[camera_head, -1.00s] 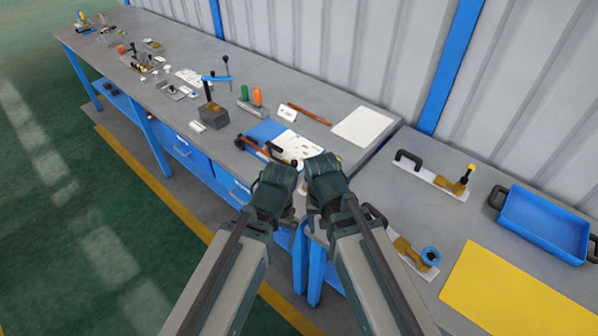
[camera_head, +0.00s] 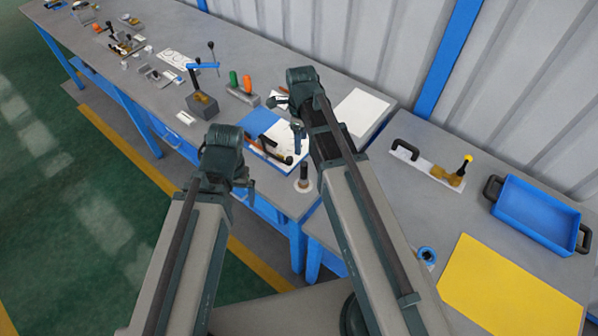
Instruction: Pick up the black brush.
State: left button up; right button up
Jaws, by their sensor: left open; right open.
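On the long grey bench, a dark hooked item (camera_head: 274,155) lies at the front edge of a blue and white sheet. A short black upright piece (camera_head: 304,172) stands on a small white disc nearer the bench's front edge. I cannot tell which of these, if either, is the black brush. My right gripper (camera_head: 290,118) is open above the sheet and hides part of it. My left gripper (camera_head: 243,180) is open, lower and to the left, near the bench's front edge. Neither gripper visibly holds anything.
A vise-like block with a blue bar (camera_head: 203,103) and a holder with green and orange handles (camera_head: 242,93) stand behind. The right-hand table carries a blue tray (camera_head: 540,216), a yellow sheet (camera_head: 508,289) and a white plate with a black handle (camera_head: 426,165).

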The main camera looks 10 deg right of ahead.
aim_at(304, 164)
jog(key=shift+s+f+b, duration=0.1)
jog(key=shift+f+b, duration=4.3)
jog(key=f+b, duration=0.2)
jog(key=d+f+b, duration=0.1)
jog(key=f+b, duration=0.1)
jog(key=shift+s+f, duration=0.1)
jog(key=shift+s, duration=0.25)
jog(key=shift+f+b, duration=0.5)
jog(key=shift+b, duration=0.1)
jog(key=shift+r, duration=0.1)
jog(key=shift+c, duration=0.2)
grip_shut()
